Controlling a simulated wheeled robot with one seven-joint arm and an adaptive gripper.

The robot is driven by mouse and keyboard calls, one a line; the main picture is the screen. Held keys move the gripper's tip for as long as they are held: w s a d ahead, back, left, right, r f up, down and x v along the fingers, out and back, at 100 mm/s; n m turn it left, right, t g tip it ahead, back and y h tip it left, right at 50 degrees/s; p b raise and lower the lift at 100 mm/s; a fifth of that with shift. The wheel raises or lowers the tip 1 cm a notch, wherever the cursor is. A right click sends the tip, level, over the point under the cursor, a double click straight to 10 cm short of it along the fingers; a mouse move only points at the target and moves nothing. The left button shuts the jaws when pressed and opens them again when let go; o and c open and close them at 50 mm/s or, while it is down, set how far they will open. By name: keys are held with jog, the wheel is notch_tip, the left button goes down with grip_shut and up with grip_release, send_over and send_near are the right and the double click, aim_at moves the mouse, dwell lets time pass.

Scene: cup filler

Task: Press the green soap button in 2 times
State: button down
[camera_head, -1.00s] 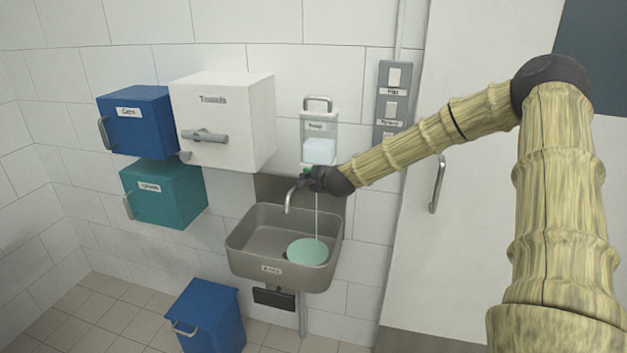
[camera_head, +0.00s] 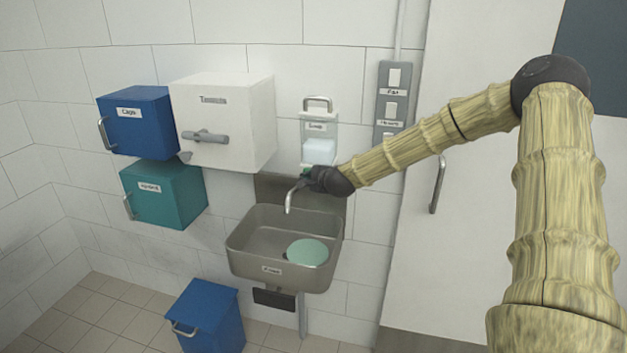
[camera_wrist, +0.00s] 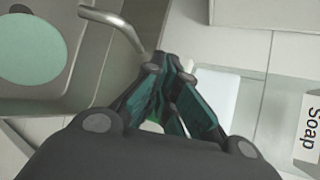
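The soap dispenser (camera_head: 318,127) hangs on the wall above the sink, with pale contents in its clear body. A small green patch, the soap button (camera_head: 307,170), shows at its lower left, mostly hidden by my gripper (camera_head: 305,181). In the wrist view, my gripper's dark teal fingers (camera_wrist: 172,66) come together at the tips, with nothing seen between them. A bit of green (camera_wrist: 152,126) shows behind the fingers, below the tips. The dispenser's "Soap" label (camera_wrist: 309,133) is at the right. I cannot tell whether the fingers touch the button or how far in it is.
The metal sink (camera_head: 240,250) below holds a pale green disc (camera_head: 308,252). Its curved faucet (camera_head: 290,200) is close to my gripper. A white towel box (camera_head: 225,120) is at the left, a switch panel (camera_head: 393,100) at the right.

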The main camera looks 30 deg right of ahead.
jog(key=shift+w+d+r, duration=0.1)
jog(key=shift+w+d, duration=0.05)
jog(key=shift+d, duration=0.15)
jog(key=shift+w+d+r, duration=0.1)
jog(key=shift+d+r, duration=0.1)
jog(key=shift+w+f, duration=0.1)
dwell(0.3)
jog(key=shift+s+f+b, duration=0.2)
jog(key=shift+f+b, duration=0.15)
jog(key=shift+b, duration=0.1)
jog(key=shift+a, duration=0.15)
jog(key=shift+s+a+f, duration=0.1)
jog(key=shift+s+a, duration=0.85)
jog(key=shift+a, duration=0.2)
jog(key=shift+s+a, duration=0.9)
jog(key=shift+a, duration=0.25)
